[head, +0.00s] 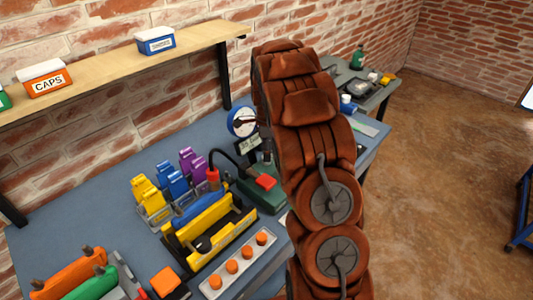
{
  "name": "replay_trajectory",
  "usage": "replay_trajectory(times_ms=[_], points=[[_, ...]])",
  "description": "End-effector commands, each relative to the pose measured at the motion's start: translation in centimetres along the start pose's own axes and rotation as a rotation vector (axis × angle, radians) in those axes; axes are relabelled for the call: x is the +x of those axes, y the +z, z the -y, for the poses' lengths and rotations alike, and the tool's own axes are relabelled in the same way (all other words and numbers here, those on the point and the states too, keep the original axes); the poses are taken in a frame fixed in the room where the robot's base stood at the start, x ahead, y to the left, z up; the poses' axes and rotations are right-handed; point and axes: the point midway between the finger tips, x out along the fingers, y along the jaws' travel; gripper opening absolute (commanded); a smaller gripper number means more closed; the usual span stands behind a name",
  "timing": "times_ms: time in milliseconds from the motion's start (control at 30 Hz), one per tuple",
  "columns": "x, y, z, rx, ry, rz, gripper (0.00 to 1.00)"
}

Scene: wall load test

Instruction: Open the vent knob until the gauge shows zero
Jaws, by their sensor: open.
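A round gauge (242,121) with a white face and blue rim stands at the back of the blue-grey bench, just left of my arm. Its needle shows dark, but the reading is too small to tell. A small label plate sits below it. A green unit (262,196) with a red part on top stands in front of the gauge, and a black hose runs from it to a red fitting (213,177). I cannot make out which part is the vent knob; my arm covers the area right of the gauge. My gripper is not in view.
A yellow-and-blue fixture (210,232), a plate with orange caps (238,264) and yellow, blue and purple clamps (172,180) crowd the bench (90,205). A wooden shelf (120,68) overhangs at left. Open floor (440,160) lies at right.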

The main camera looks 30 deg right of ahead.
Motion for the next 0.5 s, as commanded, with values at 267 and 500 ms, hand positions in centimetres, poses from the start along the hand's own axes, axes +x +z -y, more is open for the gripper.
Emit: replay_trajectory(times_ms=[267,500], points=[[2.7,0.0,-0.1,0.000,0.004,0.000,0.62],[2.7,0.0,0.0,0.000,0.001,0.000,0.60]])
